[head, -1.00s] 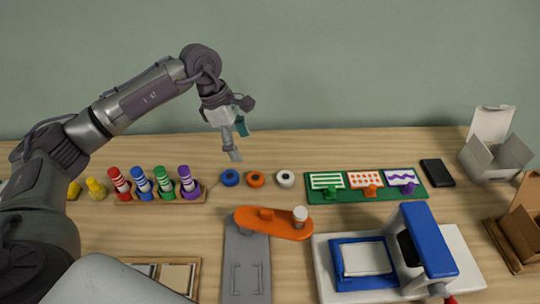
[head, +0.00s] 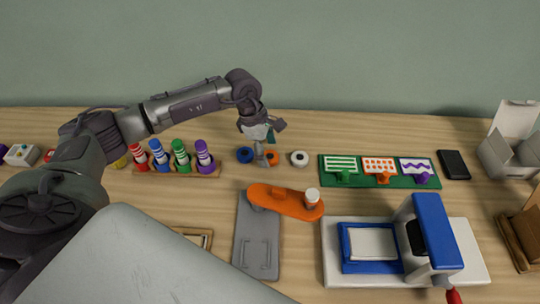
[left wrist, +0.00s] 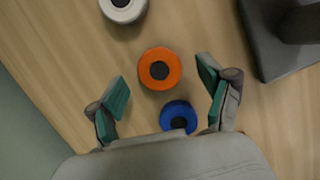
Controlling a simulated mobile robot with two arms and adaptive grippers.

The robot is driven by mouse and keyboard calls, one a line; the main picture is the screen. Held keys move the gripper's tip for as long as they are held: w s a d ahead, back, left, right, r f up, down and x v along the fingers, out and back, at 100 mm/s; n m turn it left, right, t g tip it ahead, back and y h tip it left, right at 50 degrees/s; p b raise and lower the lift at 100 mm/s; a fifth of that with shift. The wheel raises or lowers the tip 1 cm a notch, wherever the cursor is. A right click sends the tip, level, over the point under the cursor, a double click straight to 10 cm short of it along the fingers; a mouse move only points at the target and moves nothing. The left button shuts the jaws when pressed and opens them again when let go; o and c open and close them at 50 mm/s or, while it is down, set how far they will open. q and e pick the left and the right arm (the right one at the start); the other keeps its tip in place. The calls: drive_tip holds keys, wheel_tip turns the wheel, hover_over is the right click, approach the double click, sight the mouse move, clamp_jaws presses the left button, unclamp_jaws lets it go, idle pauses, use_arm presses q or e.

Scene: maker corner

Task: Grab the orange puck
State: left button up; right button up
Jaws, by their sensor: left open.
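The orange puck (left wrist: 174,62) lies flat on the table, a ring with a dark centre, between the blue puck (left wrist: 178,112) and the white puck (left wrist: 123,8) in the left wrist view. My right gripper is not in view.
A marker rack (head: 178,172) stands left of the pucks, and a green board with stencil cards (head: 335,180) lies to the right. An orange piece (head: 285,202) sits on a grey plate (head: 258,240) in front. A blue press (head: 430,235) stands at front right.

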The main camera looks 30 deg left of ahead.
use_arm(q)
drive_tip(key=shift+x, duration=0.8)
drive_tip(key=c, duration=1.1)
